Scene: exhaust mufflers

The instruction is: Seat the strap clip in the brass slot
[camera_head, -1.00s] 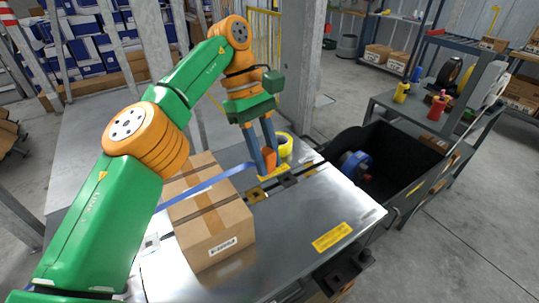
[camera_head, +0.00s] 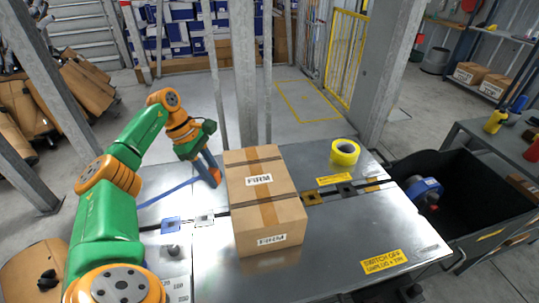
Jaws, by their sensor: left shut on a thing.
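My left gripper (camera_head: 211,170) is just left of the cardboard box (camera_head: 272,214), above the metal table. It is shut on the orange strap clip (camera_head: 216,174), which the fingers partly hide. A blue strap (camera_head: 168,194) runs from the clip down to the left, behind my arm. The brass slot (camera_head: 312,198) is on the table close to the right side of the box, so the box stands between it and the clip. My right gripper is out of view.
A blue slot (camera_head: 171,225) and a silver slot (camera_head: 204,220) lie left of the box. A dark slot (camera_head: 345,189) lies beyond the brass one. A yellow tape roll (camera_head: 345,151) sits behind. A black bin (camera_head: 470,200) adjoins the table's right.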

